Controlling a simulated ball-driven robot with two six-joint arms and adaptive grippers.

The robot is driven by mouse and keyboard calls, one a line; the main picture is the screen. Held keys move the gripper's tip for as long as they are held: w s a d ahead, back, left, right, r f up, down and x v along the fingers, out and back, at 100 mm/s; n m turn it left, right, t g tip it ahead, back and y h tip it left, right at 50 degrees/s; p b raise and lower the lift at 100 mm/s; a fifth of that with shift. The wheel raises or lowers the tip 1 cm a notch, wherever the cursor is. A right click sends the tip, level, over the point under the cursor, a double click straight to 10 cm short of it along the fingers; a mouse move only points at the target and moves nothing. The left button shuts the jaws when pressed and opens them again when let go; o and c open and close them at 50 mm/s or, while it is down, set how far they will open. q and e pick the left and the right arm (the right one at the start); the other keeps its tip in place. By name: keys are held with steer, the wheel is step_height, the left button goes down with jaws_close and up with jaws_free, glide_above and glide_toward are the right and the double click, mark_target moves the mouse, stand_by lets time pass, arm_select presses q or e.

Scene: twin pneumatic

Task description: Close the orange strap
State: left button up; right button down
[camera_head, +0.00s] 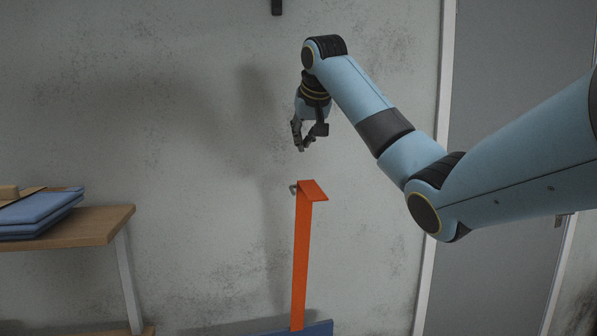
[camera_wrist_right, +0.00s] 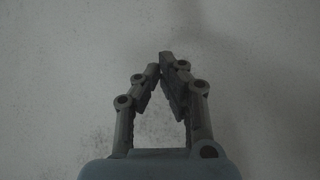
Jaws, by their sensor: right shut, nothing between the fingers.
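The orange strap (camera_head: 301,260) rises as a long flat band from a blue object (camera_head: 310,329) at the bottom of the head view. Its top end bends over to the right as a short flap beside a small metal hook (camera_head: 293,188) at the wall. My right gripper (camera_head: 302,150) points down above the strap's top, apart from it. Its fingers are shut and empty; their tips (camera_wrist_right: 166,66) meet in the right wrist view, with only bare wall behind them. The strap does not show in the wrist view. My left gripper is not in view.
A wooden shelf (camera_head: 110,224) at the left carries folded blue cloths (camera_head: 42,212). A grey door (camera_head: 510,250) with a pale frame stands at the right, behind my right arm. The wall (camera_head: 190,150) between them is bare around the strap.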

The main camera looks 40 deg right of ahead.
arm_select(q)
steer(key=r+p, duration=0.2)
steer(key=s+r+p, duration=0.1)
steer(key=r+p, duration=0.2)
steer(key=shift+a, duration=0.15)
arm_select(e)
step_height(320, 180, down, 8)
steer(key=w, duration=0.1)
steer(key=shift+w+d+f, duration=0.25)
steer(key=shift+w+d, duration=0.15)
steer(key=shift+d, duration=0.05)
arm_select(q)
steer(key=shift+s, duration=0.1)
